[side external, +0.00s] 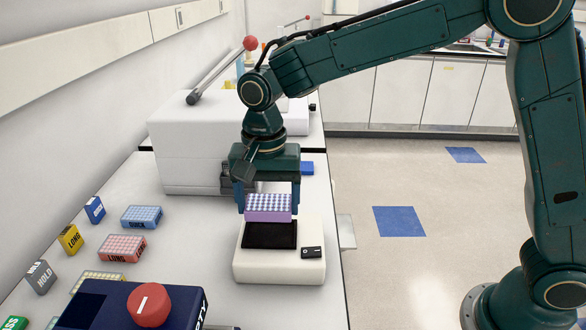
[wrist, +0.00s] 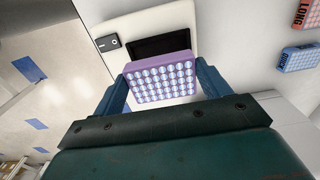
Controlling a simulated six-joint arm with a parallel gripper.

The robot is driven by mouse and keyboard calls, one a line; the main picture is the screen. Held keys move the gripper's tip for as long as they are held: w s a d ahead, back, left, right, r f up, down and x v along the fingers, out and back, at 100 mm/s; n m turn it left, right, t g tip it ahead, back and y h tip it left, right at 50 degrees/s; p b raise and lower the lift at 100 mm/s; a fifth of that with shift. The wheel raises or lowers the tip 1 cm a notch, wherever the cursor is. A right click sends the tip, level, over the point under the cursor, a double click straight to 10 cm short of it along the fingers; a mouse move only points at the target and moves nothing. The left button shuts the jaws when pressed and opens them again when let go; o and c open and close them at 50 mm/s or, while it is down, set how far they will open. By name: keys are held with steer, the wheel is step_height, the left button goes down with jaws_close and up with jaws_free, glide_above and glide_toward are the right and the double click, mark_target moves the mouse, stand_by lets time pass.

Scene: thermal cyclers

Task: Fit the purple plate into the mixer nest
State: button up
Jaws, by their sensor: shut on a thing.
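My gripper (side external: 268,200) is shut on the purple plate (side external: 268,216), with one blue finger at each end of it. The plate has rows of pale round wells on top and a purple side. In the side view it is held over the back part of the mixer nest (side external: 268,237), a black recessed pad on a cream mixer (side external: 280,271). In the wrist view the plate (wrist: 160,81) covers part of the black nest (wrist: 160,46). A gap between plate and nest is hard to judge. My gripper also shows in the wrist view (wrist: 162,92).
A small switch panel (side external: 312,252) is on the mixer's front right. Blue (side external: 142,216) and red (side external: 122,247) plates and several labelled blocks lie to the left. A dark box with a red knob (side external: 149,305) stands in front. A large white machine (side external: 195,150) is behind.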

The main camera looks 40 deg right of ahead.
mark_target(270, 237)
steer(key=shift+f, duration=2.7)
steer(key=shift+f, duration=0.15)
steer(key=o, duration=1)
step_height(270, 237, up, 12)
steer(key=shift+r, duration=0.2)
